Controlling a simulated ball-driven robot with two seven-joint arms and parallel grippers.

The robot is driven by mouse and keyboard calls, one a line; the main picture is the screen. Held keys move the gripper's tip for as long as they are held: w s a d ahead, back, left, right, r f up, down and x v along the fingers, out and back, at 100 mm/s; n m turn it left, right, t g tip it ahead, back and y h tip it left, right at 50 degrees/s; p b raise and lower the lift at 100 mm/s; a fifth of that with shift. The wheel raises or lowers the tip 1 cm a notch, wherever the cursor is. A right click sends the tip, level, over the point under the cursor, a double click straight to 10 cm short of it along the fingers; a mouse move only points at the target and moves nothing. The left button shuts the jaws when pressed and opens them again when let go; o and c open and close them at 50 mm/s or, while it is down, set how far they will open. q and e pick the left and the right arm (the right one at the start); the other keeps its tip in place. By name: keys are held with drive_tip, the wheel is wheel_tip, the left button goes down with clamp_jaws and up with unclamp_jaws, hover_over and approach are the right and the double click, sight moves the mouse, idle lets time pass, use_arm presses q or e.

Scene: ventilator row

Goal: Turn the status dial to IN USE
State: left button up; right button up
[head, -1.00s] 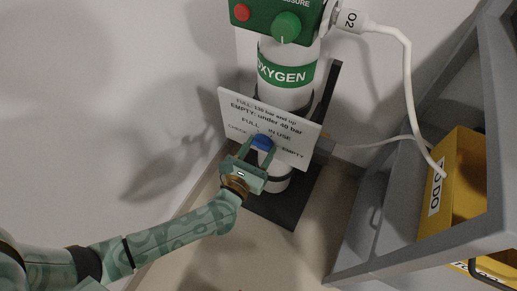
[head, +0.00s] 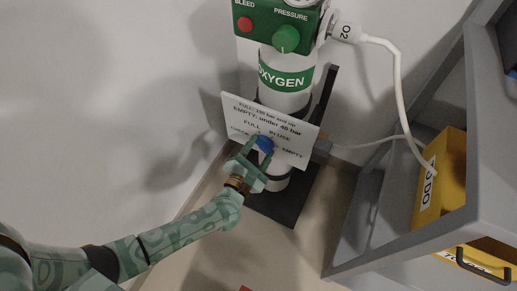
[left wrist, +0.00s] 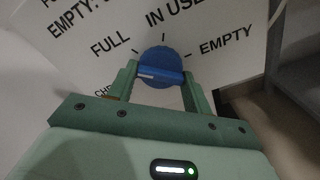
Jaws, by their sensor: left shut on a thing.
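The blue status dial (head: 265,143) is on a tilted white sign (head: 240,112) on the front of the oxygen cylinder. In the left wrist view the dial (left wrist: 163,60) has a raised bar with a white mark at its left end. The mark points left, on the side of CHECK and FULL, away from IN USE at the top. My left gripper (head: 261,149) is shut on the dial, with one finger at each side of the bar. CHECK is partly hidden by a finger in the left wrist view. My right gripper is not in view.
The white cylinder (head: 285,101) carries a green pressure box (head: 262,22) above the sign. A white hose (head: 398,75) runs right from it. A grey cart (head: 472,130) with yellow bins (head: 440,185) stands at the right. The wall at left is bare.

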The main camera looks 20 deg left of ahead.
use_arm(q)
drive_tip(key=m+p, duration=0.3)
drive_tip(key=m, duration=0.9)
drive_tip(key=shift+r, duration=0.1)
drive_tip(key=shift+m+p, duration=0.4)
drive_tip(key=shift+m, duration=0.4)
drive_tip(key=shift+s+m, duration=0.1)
drive_tip(key=shift+m, duration=1.2)
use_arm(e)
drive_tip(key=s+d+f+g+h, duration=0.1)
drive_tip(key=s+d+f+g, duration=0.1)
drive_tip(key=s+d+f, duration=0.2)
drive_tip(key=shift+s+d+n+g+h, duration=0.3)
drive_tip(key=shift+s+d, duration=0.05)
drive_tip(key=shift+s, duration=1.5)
use_arm(q)
drive_tip(key=o, duration=1)
drive_tip(key=shift+c, duration=0.2)
